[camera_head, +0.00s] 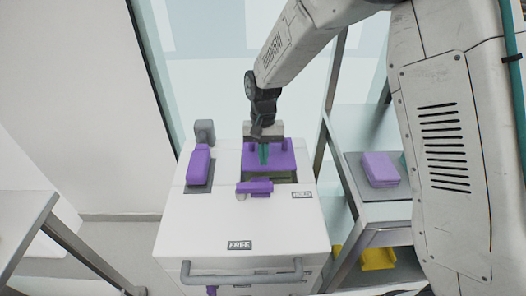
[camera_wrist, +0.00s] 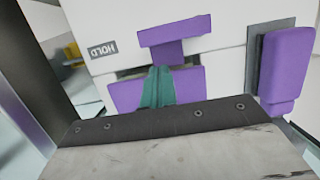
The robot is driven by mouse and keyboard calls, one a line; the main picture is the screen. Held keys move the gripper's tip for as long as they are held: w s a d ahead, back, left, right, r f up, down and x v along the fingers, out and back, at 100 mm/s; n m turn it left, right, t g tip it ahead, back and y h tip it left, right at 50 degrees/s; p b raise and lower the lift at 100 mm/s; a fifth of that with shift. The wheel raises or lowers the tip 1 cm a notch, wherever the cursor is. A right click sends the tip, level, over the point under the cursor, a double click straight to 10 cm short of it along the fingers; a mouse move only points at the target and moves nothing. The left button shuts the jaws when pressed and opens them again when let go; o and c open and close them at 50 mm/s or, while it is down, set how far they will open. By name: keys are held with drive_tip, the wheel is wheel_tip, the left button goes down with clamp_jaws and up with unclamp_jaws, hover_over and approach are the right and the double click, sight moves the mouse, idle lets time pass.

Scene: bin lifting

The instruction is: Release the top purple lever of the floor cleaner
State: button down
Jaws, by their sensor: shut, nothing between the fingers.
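The floor cleaner (camera_head: 215,235) is a white cabinet with a grey front handle. Its top purple lever (camera_head: 260,187) lies in front of an opening, between the FREE label (camera_head: 240,245) and the HOLD label (camera_head: 302,195). It shows as a T shape in the wrist view (camera_wrist: 176,38). Behind it is a purple bin part (camera_head: 283,160), also seen in the wrist view (camera_wrist: 128,95). My gripper (camera_head: 263,160) has its teal fingers shut and empty over the purple bin part, just behind the lever. In the wrist view the fingertips (camera_wrist: 159,72) appear close to the lever's stem; contact is unclear.
A purple pad (camera_head: 199,165) stands on the cleaner's top left. A side shelf (camera_head: 375,195) at right carries a purple block (camera_head: 380,168), with a yellow object (camera_head: 375,258) below. A table edge (camera_head: 25,215) is at left.

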sight(263, 173)
drive_tip(key=x, duration=0.6)
drive_tip(key=shift+s+a, duration=0.1)
drive_tip(key=shift+s, duration=0.05)
